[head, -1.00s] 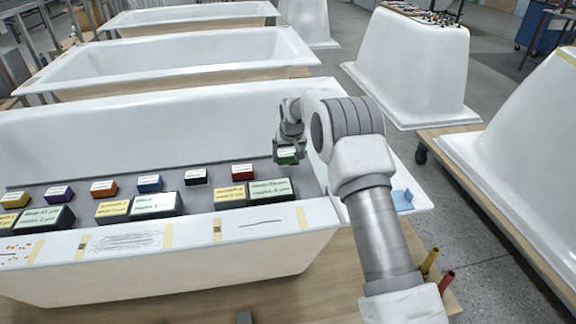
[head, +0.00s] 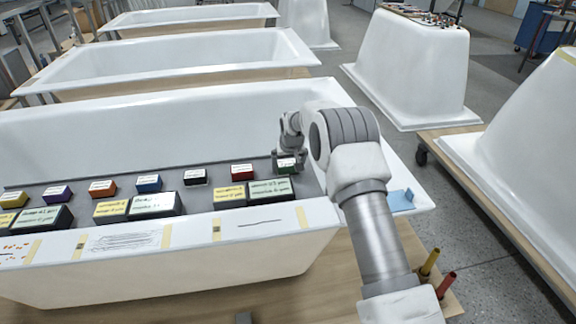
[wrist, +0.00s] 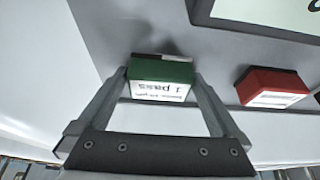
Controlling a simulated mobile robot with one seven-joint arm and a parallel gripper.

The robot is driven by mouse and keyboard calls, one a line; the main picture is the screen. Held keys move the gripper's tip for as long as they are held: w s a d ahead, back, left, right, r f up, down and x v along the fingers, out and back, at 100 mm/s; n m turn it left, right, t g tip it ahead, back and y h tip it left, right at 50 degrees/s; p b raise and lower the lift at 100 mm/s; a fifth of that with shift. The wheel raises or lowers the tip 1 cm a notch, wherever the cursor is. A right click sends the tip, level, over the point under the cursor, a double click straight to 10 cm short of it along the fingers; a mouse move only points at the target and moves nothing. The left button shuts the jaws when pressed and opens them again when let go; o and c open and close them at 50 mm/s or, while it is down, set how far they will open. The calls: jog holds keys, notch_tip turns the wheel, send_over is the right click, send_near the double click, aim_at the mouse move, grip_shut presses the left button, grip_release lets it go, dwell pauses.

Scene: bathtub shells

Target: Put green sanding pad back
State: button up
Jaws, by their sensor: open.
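The green sanding pad (head: 286,162) has a white label and sits at the right end of the row of pads on the grey surface inside the front bathtub. My gripper (head: 290,158) is right at the pad, pointing down. In the wrist view the pad (wrist: 161,72) lies between the two open fingertips (wrist: 162,80), its "1 pass" label facing the camera. Whether a finger still touches it I cannot tell. A red pad (head: 242,172) is to its left, and it also shows in the wrist view (wrist: 272,86).
Black, blue (head: 149,183), orange, purple and yellow pads stand farther left. Larger labelled blocks (head: 270,190) stand in front of them. The white tub wall (head: 150,130) rises behind. A blue piece (head: 402,199) lies on the tub rim at right.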

jog(key=p+v, duration=0.1)
jog(key=v, duration=1.1)
jog(key=shift+r+p, duration=0.25)
jog(key=shift+p, duration=0.15)
jog(key=s+d+r+m, duration=0.1)
jog(key=s+d+r, duration=0.3)
jog(key=s+r, duration=0.6)
jog(key=s+d+r, duration=0.5)
jog(key=s+r, duration=0.4)
jog(key=s, duration=0.1)
jog(key=s+d, duration=0.2)
jog(key=s, duration=1)
jog(key=s+d+m+t+h, duration=0.1)
jog(key=s+d, duration=0.1)
jog(key=s, duration=0.9)
jog(key=shift+s+d+f, duration=0.35)
jog(key=shift+d+f, duration=0.05)
jog(key=shift+f, duration=0.05)
jog(key=shift+r, duration=0.1)
notch_tip(320, 180, up, 11)
jog(key=p, duration=1.1)
